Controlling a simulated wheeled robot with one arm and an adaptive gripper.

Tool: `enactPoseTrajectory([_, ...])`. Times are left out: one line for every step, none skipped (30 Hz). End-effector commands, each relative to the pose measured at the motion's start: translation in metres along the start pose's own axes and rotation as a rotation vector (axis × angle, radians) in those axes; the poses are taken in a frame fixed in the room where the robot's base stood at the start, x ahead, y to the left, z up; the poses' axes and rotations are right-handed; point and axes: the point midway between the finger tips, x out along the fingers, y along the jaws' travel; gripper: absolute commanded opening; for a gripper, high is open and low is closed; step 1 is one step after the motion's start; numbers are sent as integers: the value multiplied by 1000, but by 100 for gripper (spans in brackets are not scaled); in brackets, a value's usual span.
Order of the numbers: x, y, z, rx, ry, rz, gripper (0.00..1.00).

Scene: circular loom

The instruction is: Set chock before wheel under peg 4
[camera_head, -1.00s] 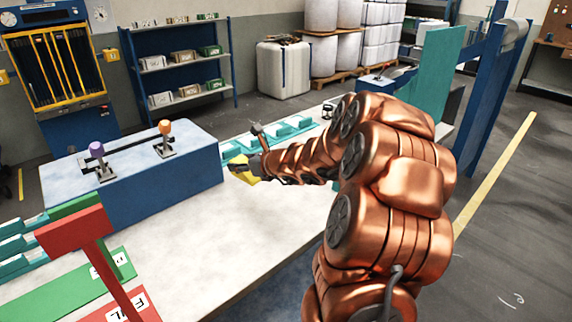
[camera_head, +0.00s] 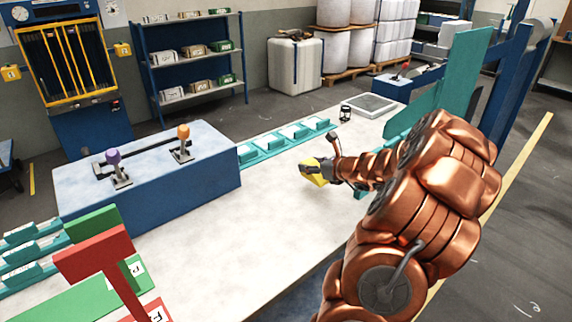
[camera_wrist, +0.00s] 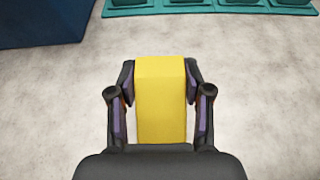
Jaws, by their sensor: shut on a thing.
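The yellow chock (camera_head: 314,172) is held in my gripper (camera_head: 326,166) above the pale tabletop (camera_head: 270,205). In the wrist view the chock (camera_wrist: 161,98) sits squarely between the two dark fingers of my gripper (camera_wrist: 160,95), which are shut on its sides. The chock's lower end is hidden by the gripper body in that view. No wheel and no peg marked 4 can be made out in these frames.
A blue box (camera_head: 150,185) with a purple-knobbed lever (camera_head: 116,165) and an orange-knobbed lever (camera_head: 183,143) stands left on the table. Teal trays (camera_head: 285,138) line the far edge. Red (camera_head: 95,260) and green signs stand front left. The table's middle is clear.

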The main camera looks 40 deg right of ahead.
Motion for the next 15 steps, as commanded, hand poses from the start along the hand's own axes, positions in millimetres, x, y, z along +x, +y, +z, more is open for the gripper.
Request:
enactPoseTrajectory([10,3,5,0,0,4,8])
enactPoseTrajectory([16,4,7,-1,1,4,8])
enactPoseTrajectory([24,5,9,-1,1,4,8])
enactPoseTrajectory([30,6,11,1,1,4,8])
enactPoseTrajectory([37,8,12,1,1,6,8])
enactPoseTrajectory([45,9,15,1,2,5,8])
enactPoseTrajectory([51,10,17,0,2,5,8])
enactPoseTrajectory([57,10,19,-2,3,5,8])
enactPoseTrajectory([65,12,22,-3,2,5,8])
enactPoseTrajectory([71,12,24,-2,1,4,8])
enactPoseTrajectory([76,12,26,-3,1,3,8])
enactPoseTrajectory([82,14,28,-2,1,4,8])
enactPoseTrajectory([87,15,29,-2,1,4,8])
enactPoseTrajectory([90,16,29,-1,2,4,8])
enactPoseTrajectory([95,16,30,-1,3,4,8])
